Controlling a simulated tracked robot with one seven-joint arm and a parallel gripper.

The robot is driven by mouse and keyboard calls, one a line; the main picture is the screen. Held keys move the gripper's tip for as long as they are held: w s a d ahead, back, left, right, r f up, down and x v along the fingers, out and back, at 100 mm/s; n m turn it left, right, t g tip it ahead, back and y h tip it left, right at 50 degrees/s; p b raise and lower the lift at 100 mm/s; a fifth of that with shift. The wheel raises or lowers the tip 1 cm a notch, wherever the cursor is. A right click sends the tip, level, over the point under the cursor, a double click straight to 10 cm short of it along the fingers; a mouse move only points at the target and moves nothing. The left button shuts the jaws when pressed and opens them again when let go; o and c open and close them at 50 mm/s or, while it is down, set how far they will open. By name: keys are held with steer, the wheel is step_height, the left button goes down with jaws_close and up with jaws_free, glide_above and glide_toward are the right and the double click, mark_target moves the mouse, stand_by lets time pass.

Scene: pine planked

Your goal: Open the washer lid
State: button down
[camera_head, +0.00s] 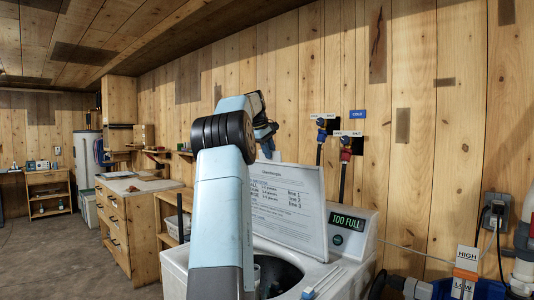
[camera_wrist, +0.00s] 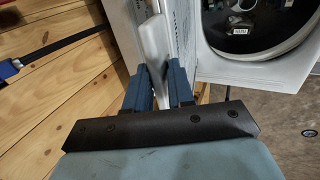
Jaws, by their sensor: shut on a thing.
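The white washer (camera_head: 350,262) stands at the lower right of the head view, partly hidden by my arm. Its lid (camera_head: 290,205), with printed text on its face, stands raised, close to upright, and the round drum opening (camera_head: 278,272) shows below it. In the wrist view the lid (camera_wrist: 152,42) is seen edge-on, with the washer's drum opening (camera_wrist: 250,25) at upper right. My gripper (camera_head: 268,152) is at the lid's top left edge. In the wrist view its blue fingers (camera_wrist: 160,85) are on both sides of the lid edge, shut on it.
The washer's display (camera_head: 347,222) reads "TOO FULL". Hoses and valves (camera_head: 345,145) hang on the plank wall behind. A wooden cabinet (camera_head: 130,220) stands left of the washer, with open floor (camera_head: 55,260) further left. Pipes and a HIGH/LOW box (camera_head: 466,265) are at the right.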

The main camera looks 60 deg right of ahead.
steer(key=shift+d+f, duration=0.1)
steer(key=shift+f, duration=0.1)
steer(key=c, duration=1.1)
jaws_free()
steer(key=shift+w, duration=0.1)
steer(key=shift+r, duration=0.2)
steer(key=v, duration=1.3)
steer(key=shift+r, duration=0.15)
steer(key=shift+w+a, duration=0.1)
steer(key=shift+a, duration=0.1)
